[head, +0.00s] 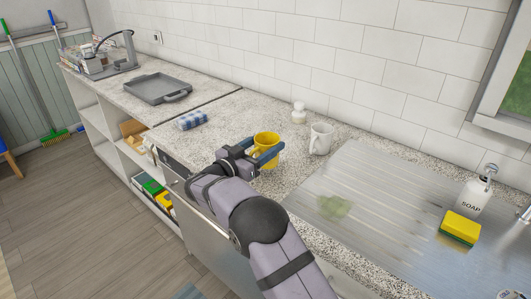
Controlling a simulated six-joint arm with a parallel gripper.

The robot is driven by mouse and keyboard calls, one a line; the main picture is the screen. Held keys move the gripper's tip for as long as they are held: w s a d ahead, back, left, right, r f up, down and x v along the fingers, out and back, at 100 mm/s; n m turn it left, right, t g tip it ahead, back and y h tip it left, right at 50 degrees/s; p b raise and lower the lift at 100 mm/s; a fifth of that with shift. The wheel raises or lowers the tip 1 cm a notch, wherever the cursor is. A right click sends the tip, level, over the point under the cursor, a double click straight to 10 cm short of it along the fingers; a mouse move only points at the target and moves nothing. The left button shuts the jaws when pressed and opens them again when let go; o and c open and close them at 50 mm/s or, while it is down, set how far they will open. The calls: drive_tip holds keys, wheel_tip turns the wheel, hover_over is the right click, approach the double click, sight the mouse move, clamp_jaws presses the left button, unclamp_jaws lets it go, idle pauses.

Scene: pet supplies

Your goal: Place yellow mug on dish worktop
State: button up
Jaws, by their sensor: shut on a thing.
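The yellow mug (266,143) is upright, between the fingers of my gripper (262,156). My gripper is shut on it, and the near finger and wrist hide part of the mug's lower side. Whether the mug's base touches the counter cannot be told. The speckled stone worktop (221,117) lies under and around the mug. A ribbed metal draining surface (365,190) is to the right of the mug, with a greenish patch on it.
A white mug (321,139) stands just right of the yellow mug, with a small white bottle (299,113) behind. A rolled blue checked cloth (192,120) and grey tray (158,89) are left. A soap bottle (472,196) and yellow-green sponge (459,228) are right.

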drive_tip(key=shift+f, duration=1.55)
drive_tip(key=shift+f, duration=0.15)
drive_tip(key=o, duration=1.2)
drive_tip(key=b+v, duration=0.1)
drive_tip(key=v, duration=1.1)
drive_tip(key=shift+b, duration=0.35)
